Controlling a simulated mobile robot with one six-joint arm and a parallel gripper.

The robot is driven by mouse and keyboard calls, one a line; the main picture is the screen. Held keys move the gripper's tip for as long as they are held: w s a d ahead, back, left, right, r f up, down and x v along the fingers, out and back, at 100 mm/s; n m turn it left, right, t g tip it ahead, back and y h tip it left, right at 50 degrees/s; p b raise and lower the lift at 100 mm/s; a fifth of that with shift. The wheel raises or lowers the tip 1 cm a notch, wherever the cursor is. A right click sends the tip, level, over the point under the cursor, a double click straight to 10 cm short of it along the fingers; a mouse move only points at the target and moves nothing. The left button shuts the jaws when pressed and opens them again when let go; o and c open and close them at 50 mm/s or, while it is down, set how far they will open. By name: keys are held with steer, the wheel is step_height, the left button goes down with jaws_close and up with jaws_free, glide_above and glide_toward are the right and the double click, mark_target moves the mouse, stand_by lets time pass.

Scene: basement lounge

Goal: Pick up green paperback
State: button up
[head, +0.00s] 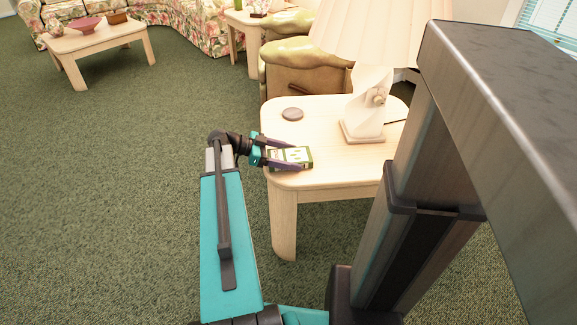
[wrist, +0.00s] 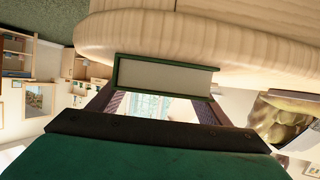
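The green paperback (head: 296,154) lies flat near the front left edge of the light wood side table (head: 340,178). In the wrist view, the book (wrist: 165,76) shows its white page edge and green covers against the table edge (wrist: 210,40). My gripper (head: 287,157) reaches in from the left, with one dark finger along each long side of the book. In the wrist view, the fingers (wrist: 160,100) are wide apart and look level with or just above the book's top cover. I see no clear grip, and the fingertips are partly hidden behind the book.
A yellow-green armchair (head: 305,72) is behind the table. Carpet to the left is clear up to a coffee table (head: 95,37).

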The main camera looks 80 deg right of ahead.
mark_target(290, 155)
steer(key=c, duration=0.6)
steer(key=shift+c, duration=0.2)
steer(key=shift+r, duration=0.2)
steer(key=shift+r+p, duration=0.3)
steer(key=shift+r, duration=0.25)
step_height(290, 155, up, 2)
steer(key=shift+r+p, duration=0.1)
steer(key=shift+p, duration=0.25)
steer(key=s+a, duration=0.1)
steer(key=a, duration=0.1)
steer(key=s+a+p, duration=0.1)
steer(key=a, duration=0.2)
steer(key=s+a+p, duration=0.1)
steer(key=a, duration=0.1)
steer(key=shift+s+a+r, duration=0.15)
steer(key=shift+s+r, duration=0.2)
steer(key=shift+r, duration=0.05)
steer(key=shift+r+p, duration=0.1)
steer(key=shift+p, duration=0.5)
steer(key=p, duration=0.5)
steer(key=shift+s+a+r, duration=0.1)
steer(key=shift+a+r, duration=0.05)
steer(key=a+p, duration=0.1)
steer(key=p, duration=0.3)
steer(key=s+a+p, duration=0.1)
steer(key=p, duration=0.3)
steer(key=shift+p, duration=0.3)
